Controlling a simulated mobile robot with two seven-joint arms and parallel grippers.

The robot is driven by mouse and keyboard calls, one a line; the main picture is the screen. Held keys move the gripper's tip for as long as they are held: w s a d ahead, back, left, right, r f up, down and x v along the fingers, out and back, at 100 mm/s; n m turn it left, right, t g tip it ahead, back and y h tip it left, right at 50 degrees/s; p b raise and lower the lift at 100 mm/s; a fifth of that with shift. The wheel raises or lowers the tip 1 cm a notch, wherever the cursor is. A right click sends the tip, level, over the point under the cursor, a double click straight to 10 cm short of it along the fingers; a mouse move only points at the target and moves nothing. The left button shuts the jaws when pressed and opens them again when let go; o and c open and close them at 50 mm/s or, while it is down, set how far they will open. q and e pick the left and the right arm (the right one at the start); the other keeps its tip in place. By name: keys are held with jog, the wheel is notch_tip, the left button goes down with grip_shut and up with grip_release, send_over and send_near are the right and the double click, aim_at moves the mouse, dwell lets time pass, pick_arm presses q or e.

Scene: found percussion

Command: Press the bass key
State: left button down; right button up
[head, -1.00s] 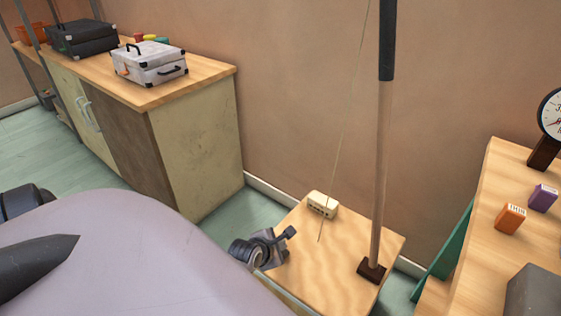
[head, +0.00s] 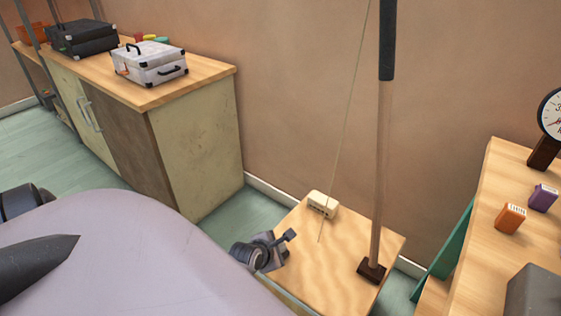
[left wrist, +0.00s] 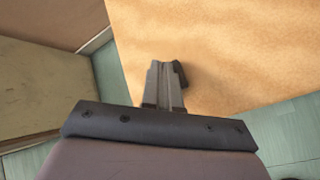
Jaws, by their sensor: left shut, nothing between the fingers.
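A pale wooden box (head: 335,250) stands low by the wall. A small cream block (head: 323,203) with dark marks on its front sits at its back edge; it may be the bass key, but I cannot read a label. A thin string (head: 340,140) rises from the box top, beside an upright wooden pole (head: 379,170) in a dark foot. My left gripper (head: 289,235) is over the box's left side, shut and empty, in front of the block and apart from it. In the left wrist view, its shut fingers (left wrist: 168,75) point over the bare wood top (left wrist: 225,50). My right gripper is not in view.
A cabinet (head: 197,150) with a white case (head: 150,66) and a black case (head: 83,38) stands at the left. A wooden table (head: 470,245) at the right holds an orange block (head: 510,218), a purple block (head: 543,198) and a dial (head: 553,115).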

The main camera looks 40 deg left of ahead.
pick_arm(q)
jog(key=shift+f, duration=0.45)
dwell(0.6)
jog(key=shift+r+p, duration=0.9)
jog(key=shift+p, duration=0.1)
